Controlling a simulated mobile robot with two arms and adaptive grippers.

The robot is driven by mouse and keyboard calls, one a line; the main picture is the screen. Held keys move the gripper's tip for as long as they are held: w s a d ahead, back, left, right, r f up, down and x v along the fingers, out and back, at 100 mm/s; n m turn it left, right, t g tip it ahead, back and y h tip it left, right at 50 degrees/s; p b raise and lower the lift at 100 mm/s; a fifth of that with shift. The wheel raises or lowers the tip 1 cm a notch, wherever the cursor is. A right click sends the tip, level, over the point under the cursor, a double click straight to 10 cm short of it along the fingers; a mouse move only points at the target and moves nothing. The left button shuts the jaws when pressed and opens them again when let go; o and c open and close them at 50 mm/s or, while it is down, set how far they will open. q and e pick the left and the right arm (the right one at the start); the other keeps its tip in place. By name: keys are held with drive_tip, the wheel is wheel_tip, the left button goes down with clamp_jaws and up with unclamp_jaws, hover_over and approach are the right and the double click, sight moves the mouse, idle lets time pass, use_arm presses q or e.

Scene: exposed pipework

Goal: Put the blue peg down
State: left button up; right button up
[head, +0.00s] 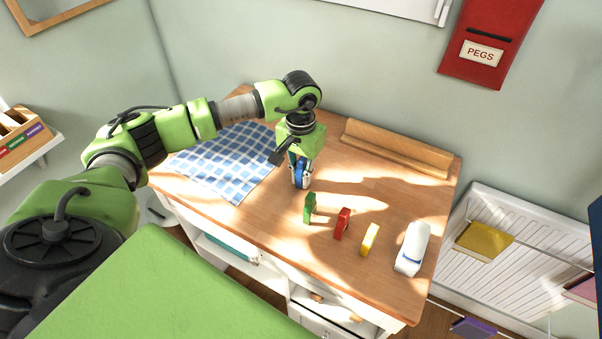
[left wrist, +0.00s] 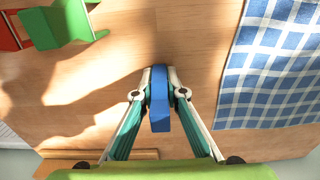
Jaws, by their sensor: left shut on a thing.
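The blue peg (left wrist: 160,105) is held between the two fingers of my left gripper (left wrist: 159,88) in the left wrist view. In the head view the blue peg (head: 301,173) shows at the tips of my left gripper (head: 300,180), over the wooden table top (head: 260,225). I cannot tell whether the peg touches the table. A green peg (head: 309,207), a red peg (head: 342,223) and a yellow peg (head: 369,239) stand in a row to its right and nearer the front. My right gripper is not in view.
A blue checked cloth (head: 228,165) lies left of the gripper. A white object with a blue band (head: 412,248) stands at the table's right. A wooden rail (head: 395,148) runs along the back.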

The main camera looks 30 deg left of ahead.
sight(301, 160)
use_arm(q)
drive_tip(key=shift+f, duration=0.2)
drive_tip(key=o, duration=0.8)
drive_tip(key=shift+r, duration=0.1)
drive_tip(key=shift+r, duration=0.4)
wheel_tip(301, 160, up, 11)
drive_tip(key=b, duration=0.3)
drive_tip(key=shift+f+b, duration=0.2)
drive_tip(key=shift+b, duration=0.15)
drive_tip(key=shift+r, duration=0.4)
